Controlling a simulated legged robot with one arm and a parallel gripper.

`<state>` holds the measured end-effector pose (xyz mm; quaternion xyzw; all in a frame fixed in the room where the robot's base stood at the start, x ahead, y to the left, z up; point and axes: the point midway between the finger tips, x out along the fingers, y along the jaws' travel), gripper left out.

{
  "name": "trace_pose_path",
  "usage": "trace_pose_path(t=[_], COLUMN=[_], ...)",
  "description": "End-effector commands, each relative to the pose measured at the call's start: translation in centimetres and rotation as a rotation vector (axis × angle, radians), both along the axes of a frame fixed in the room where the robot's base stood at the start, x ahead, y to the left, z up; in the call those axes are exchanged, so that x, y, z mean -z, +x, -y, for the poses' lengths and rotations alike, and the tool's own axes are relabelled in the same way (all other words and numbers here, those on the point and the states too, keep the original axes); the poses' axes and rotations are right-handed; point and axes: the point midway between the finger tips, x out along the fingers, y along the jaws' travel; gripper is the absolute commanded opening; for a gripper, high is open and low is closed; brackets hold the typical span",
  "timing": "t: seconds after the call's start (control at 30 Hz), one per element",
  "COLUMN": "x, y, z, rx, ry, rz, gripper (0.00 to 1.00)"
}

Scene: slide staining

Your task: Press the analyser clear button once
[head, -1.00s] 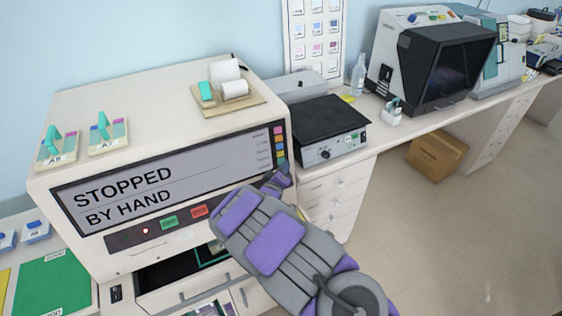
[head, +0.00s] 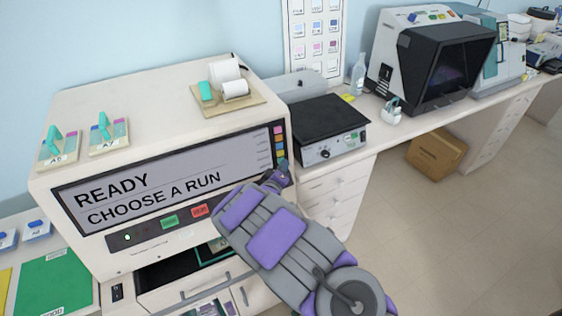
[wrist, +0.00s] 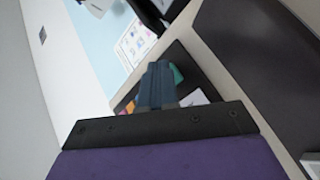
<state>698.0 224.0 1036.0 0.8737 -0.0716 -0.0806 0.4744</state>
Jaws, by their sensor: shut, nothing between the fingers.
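The analyser (head: 70,125) is a large cream box at the left. Its screen (head: 110,205) reads "READY" and "CHOOSE A RUN". A column of small coloured buttons (head: 279,139) runs down the right of the screen, with labels too small to read. Below the screen are a green button (head: 169,222), a red button (head: 199,211) and a white-lit lamp (head: 127,237). My gripper (head: 283,164) is shut and empty, at the lower end of the coloured column, hiding part of it. I cannot tell whether it touches. The wrist view shows its fingers (wrist: 156,86) together, with coloured patches behind them.
A tray with white rolls (head: 228,101) and slide holders (head: 108,137) sit on top of the analyser. A black-topped hotplate (head: 325,118) stands just right of my gripper. An open drawer (head: 160,292) is below. The floor at the right is clear except for a cardboard box (head: 437,152).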

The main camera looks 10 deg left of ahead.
Motion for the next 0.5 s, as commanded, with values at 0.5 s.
trace_pose_path(t=[0.5], x=[-0.5], y=[-1.2], z=[0.7], rx=[-0.001], ry=[0.000], rz=[0.002], gripper=[0.00])
